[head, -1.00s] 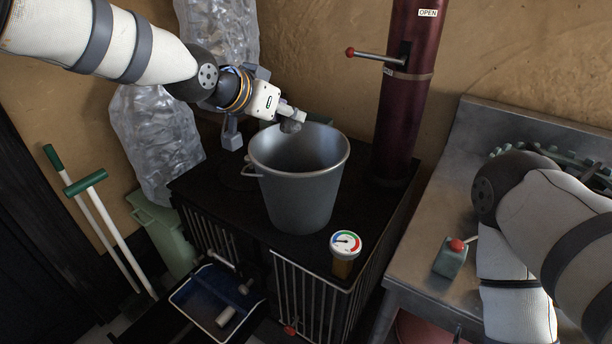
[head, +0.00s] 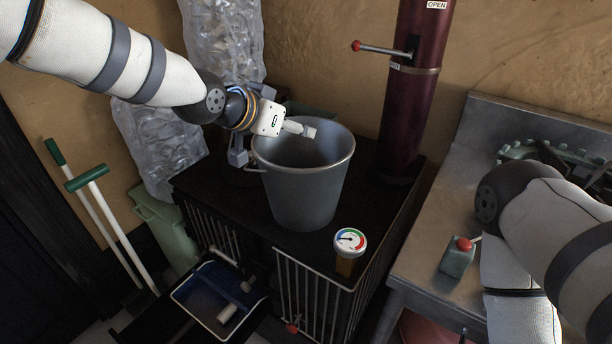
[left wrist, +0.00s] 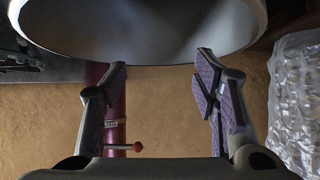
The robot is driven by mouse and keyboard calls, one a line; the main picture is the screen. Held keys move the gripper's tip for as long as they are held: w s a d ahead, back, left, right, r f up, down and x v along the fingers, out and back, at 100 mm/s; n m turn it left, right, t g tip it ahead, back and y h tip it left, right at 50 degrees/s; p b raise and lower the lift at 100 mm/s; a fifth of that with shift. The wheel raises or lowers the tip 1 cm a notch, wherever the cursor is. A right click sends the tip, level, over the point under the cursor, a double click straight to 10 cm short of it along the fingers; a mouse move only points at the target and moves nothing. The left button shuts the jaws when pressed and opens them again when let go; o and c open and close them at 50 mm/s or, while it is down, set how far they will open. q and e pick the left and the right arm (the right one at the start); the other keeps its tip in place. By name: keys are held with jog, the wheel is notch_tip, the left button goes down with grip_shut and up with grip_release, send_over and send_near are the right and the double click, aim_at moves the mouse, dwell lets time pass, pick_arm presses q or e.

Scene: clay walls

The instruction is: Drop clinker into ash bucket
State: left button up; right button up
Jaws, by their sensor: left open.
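The ash bucket (head: 306,198) is a grey metal pail standing upright on the black stove top in the head view. Its pale rim and inside (left wrist: 150,30) fill the top of the left wrist view. My left gripper (head: 308,130) is at the bucket's mouth, over its left and back part. In the left wrist view the gripper's two purple-padded fingers (left wrist: 162,78) are spread apart with nothing between them. I see no clinker in either view now; the bucket's bottom is hidden. My right arm is at the right, its gripper out of view.
A dark red flue pipe (head: 408,100) with a red-knobbed lever rises behind the bucket. A round gauge (head: 350,240) stands at the stove's front. A metal bench (head: 425,250) with a green, red-topped box (head: 457,257) is at right. A blue tray (head: 205,300) lies below.

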pick_arm(q)
jog(key=v, duration=1.2)
jog(key=s+a+f+n+g+y, duration=0.1)
jog(key=s+a+f+g, duration=0.1)
jog(key=s+f, duration=0.5)
jog(key=s+a+f+n+g+y, duration=0.15)
jog(key=s+f, duration=0.25)
jog(key=f, duration=0.8)
jog(key=s+a+f+n+g, duration=0.1)
jog(key=s+f+n+g, duration=0.1)
jog(key=s+f, duration=0.5)
jog(key=s+a+f+n+g+y, duration=0.1)
jog(key=s+a+f+g, duration=0.1)
jog(key=s, duration=0.7)
jog(key=s+a+f+n+g+y, duration=0.1)
jog(key=s+a+f+g, duration=0.1)
jog(key=s+a+f, duration=0.3)
jog(key=s+a+f+n+g+y, duration=0.1)
jog(key=s+a+f, duration=0.3)
jog(key=s, duration=1)
jog(key=shift+f+g+y+p, duration=0.4)
jog(key=shift+f+g+y, duration=0.05)
jog(key=shift+f+y, duration=0.1)
